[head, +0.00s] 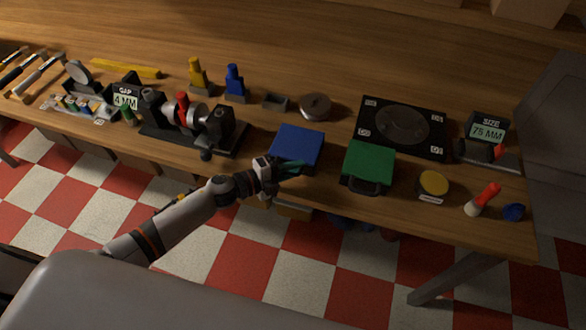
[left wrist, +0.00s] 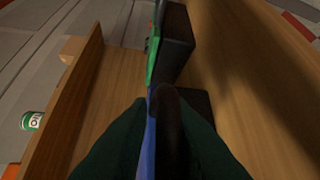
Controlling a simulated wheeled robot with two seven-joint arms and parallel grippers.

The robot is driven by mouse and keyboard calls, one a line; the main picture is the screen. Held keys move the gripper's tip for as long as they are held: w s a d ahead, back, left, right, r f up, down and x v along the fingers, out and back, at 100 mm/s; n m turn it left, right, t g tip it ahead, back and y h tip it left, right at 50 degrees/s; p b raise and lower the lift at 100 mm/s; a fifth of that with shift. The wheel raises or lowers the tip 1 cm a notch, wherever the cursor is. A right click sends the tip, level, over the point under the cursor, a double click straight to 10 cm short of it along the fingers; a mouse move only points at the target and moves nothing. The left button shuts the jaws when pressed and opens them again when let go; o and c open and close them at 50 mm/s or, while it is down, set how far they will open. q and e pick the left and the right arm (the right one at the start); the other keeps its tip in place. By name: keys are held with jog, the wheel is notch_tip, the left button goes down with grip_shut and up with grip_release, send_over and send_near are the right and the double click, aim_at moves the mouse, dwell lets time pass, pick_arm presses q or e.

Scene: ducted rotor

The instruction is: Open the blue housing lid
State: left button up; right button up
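The blue housing (head: 296,146) is a box with a flat blue lid, near the front edge of the bench in the head view. The lid looks down. A thin blue edge (left wrist: 151,135) of the housing runs beside the handle. The fingers hide part of the handle and of the housing's front. My right gripper is not in view.
A green box (head: 369,162) with a dark front handle stands close on the right. A rotor fixture (head: 190,122) is on the left. A black plate (head: 402,127) and a metal disc (head: 315,105) lie behind. A yellow-topped disc (head: 433,184) is further right.

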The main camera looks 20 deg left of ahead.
pick_arm(q)
jog(key=shift+s+f, duration=0.15)
jog(key=shift+f, duration=0.15)
grip_shut()
